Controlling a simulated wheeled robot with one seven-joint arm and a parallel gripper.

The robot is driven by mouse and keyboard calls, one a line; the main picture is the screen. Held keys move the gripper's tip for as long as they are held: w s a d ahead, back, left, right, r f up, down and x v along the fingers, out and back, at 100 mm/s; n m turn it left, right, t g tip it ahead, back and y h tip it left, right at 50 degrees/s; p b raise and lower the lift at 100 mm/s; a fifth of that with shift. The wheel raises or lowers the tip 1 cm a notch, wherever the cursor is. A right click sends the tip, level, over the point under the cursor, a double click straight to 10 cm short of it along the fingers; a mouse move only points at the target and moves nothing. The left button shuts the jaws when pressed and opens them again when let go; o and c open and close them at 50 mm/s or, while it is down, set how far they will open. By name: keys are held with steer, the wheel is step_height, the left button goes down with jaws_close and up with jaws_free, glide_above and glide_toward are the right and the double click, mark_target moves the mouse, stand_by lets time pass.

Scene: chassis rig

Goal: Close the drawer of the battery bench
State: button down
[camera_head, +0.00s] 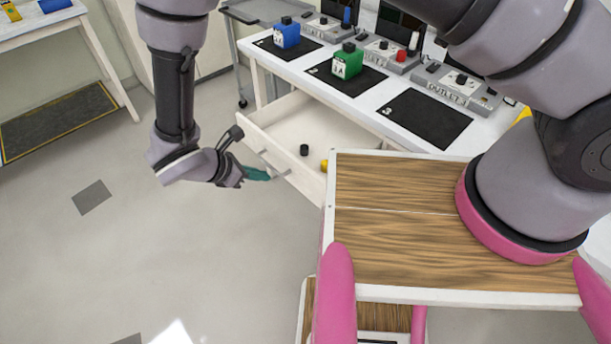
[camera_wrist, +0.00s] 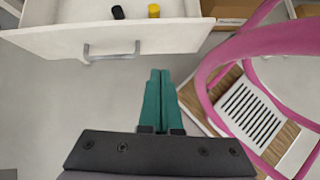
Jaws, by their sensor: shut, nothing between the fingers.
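The white drawer (camera_head: 283,173) of the battery bench (camera_head: 395,122) is pulled out in the head view. Its front panel (camera_wrist: 170,38) with a grey bar handle (camera_wrist: 112,50) also shows in the wrist view. A black cylinder (camera_head: 304,150) and a yellow cylinder (camera_head: 324,165) lie in the drawer. My gripper (camera_head: 268,175) has teal fingers, which are shut and empty. In the wrist view the fingertips (camera_wrist: 160,74) are a little in front of the drawer front, right of the handle. In the head view they appear close to the front; contact cannot be told.
On the bench top stand a blue block (camera_head: 286,33), a green block (camera_head: 347,62) and several grey devices on or behind black mats. My own wood-topped base and pink parts are close at the drawer's right. Open floor (camera_head: 150,260) lies left of the drawer.

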step_height(320, 180, down, 4)
steer(key=s+n, duration=0.2)
glide_toward(304, 184)
steer(key=shift+t, duration=0.4)
steer(key=f, duration=0.1)
steer(key=w+d+f, duration=0.1)
steer(key=f, duration=0.1)
steer(key=d+f, duration=0.1)
steer(key=shift+w+f, duration=0.2)
steer(key=shift+w, duration=0.15)
steer(key=shift+w+d, duration=0.4)
